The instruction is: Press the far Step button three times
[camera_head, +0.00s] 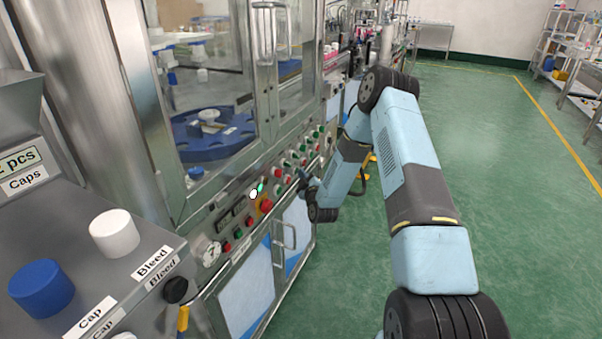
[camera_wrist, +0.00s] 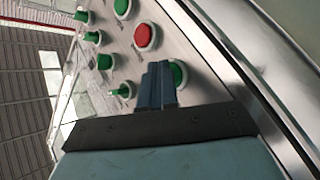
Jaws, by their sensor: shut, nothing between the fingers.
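The machine's sloped control panel (camera_head: 240,216) carries rows of red and green buttons in the head view. No label reading Step is legible, so I cannot tell which button is the far Step one. My gripper (camera_head: 305,181) is at the panel's front in the head view, its fingers small there. In the wrist view my gripper (camera_wrist: 158,66) has its two fingers together with nothing between them. A green button (camera_wrist: 179,73) is just right of the fingertips, partly hidden by them. A large red button (camera_wrist: 145,37) lies just beyond. I cannot tell whether the fingers touch any button.
A metal door handle (camera_head: 289,237) projects below the panel. Green floor (camera_head: 540,250) is clear to the right.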

